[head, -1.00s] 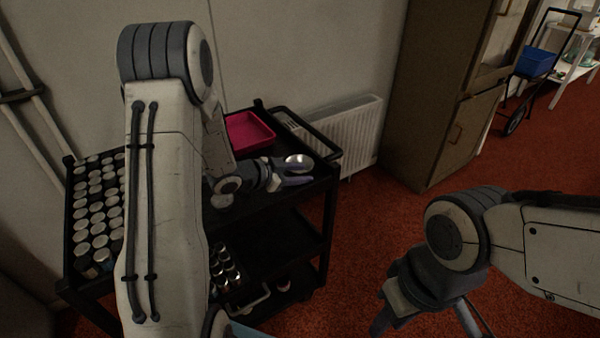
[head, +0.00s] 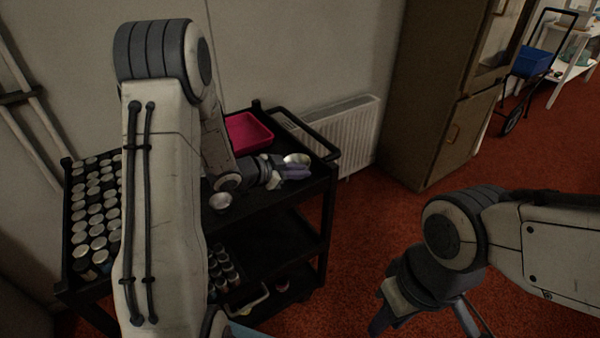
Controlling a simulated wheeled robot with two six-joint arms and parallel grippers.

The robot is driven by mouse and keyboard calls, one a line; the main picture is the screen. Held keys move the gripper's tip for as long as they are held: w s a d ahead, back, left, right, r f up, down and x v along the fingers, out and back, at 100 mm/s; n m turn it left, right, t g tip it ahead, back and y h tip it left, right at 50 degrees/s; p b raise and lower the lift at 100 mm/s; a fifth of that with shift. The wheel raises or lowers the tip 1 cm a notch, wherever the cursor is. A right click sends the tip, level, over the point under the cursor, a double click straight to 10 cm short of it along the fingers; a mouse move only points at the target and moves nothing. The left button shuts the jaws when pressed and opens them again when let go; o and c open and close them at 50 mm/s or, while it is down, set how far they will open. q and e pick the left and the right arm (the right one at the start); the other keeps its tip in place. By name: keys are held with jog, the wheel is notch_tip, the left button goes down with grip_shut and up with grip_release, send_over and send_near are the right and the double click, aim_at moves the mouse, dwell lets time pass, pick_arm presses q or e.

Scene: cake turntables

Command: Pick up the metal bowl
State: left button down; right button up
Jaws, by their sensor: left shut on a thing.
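The metal bowl (head: 297,159) is a small shiny bowl over the right end of the black cart's top shelf. My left gripper (head: 296,174) reaches across the shelf from the left and is shut on the near side of the bowl. The fingers hide part of the bowl's near edge. I cannot tell whether the bowl still touches the shelf. My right gripper (head: 424,322) hangs over the red carpet at the lower right, away from the cart, with its fingers spread and nothing between them.
A pink tray (head: 247,133) sits at the back of the black cart (head: 318,190). Several lidded jars (head: 86,222) fill its left end, and a round metal item (head: 220,201) stands near my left forearm. A radiator (head: 352,137) and brown cabinet (head: 440,100) stand behind. Open carpet lies right.

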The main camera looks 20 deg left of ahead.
aim_at(299, 161)
pick_arm(q)
notch_tip(299, 161, up, 3)
jog(key=shift+r+p, duration=0.1)
jog(key=shift+p, duration=0.4)
jog(key=s+d+r+b, duration=0.4)
jog(key=s+d+r, duration=0.3)
jog(key=s, duration=0.2)
jog(key=w+a+r+n+t+y+p, duration=0.2)
jog(key=w+a+r+n+y+p, duration=0.3)
jog(key=p, duration=1.7)
notch_tip(299, 161, up, 4)
jog(key=shift+w+a+r+n+y, duration=0.2)
jog(key=shift+w+a+n+y, duration=0.1)
jog(key=shift+w+n+y, duration=0.75)
jog(key=shift+w, duration=0.1)
jog(key=shift+d, duration=0.15)
